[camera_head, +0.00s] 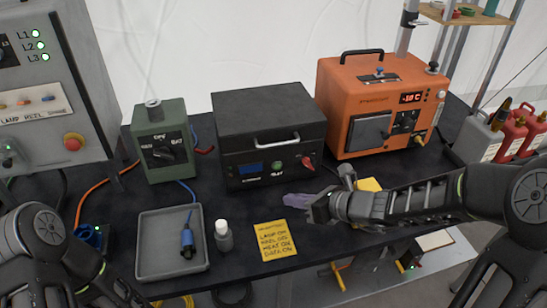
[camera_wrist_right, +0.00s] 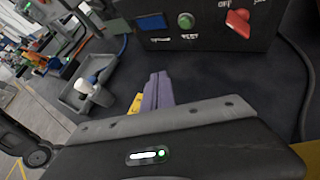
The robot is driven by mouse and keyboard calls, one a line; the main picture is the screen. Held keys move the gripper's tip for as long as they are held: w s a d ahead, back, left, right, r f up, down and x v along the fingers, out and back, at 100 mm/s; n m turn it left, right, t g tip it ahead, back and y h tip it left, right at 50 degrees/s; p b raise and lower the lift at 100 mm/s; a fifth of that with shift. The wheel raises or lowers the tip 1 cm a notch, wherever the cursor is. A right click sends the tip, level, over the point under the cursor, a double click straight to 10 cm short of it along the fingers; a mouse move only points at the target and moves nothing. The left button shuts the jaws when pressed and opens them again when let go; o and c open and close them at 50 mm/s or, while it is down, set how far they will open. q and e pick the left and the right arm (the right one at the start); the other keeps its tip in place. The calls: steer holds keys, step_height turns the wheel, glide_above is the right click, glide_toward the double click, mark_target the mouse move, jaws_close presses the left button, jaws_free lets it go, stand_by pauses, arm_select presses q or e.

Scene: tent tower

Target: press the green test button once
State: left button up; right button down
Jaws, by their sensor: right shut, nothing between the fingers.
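The green test button (camera_head: 278,166) is a small round button on the front of the black box (camera_head: 268,122). It sits between a small blue screen and a red switch. The right wrist view shows the button (camera_wrist_right: 185,21) at the top, with lettering under it. My right gripper (camera_head: 297,200) is shut and empty, with purple fingers. It is in front of the box, below and slightly right of the button, and apart from it. In the right wrist view its fingers (camera_wrist_right: 158,92) point up toward the box's front. Only links of my left arm show at lower left.
The red switch (camera_head: 308,163) is close to the button's right. A yellow note (camera_head: 274,240), white-capped bottle (camera_head: 223,238) and grey tray (camera_head: 150,260) lie in front. A green box (camera_head: 160,143) stands left, an orange unit (camera_head: 379,100) right. Dark table top is free before the black box.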

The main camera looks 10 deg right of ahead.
mark_target(278, 167)
steer(key=shift+s+r, duration=0.2)
steer(key=shift+w, duration=0.15)
steer(key=shift+w+a+p, duration=0.15)
steer(key=shift+w+p, duration=0.45)
steer(key=shift+w, duration=1.55)
steer(key=shift+w+a+p, duration=0.15)
steer(key=shift+w+p, duration=0.4)
steer(key=shift+w, duration=1.6)
steer(key=shift+w, duration=0.45)
steer(key=shift+w, duration=0.45)
steer(key=shift+s, duration=0.9)
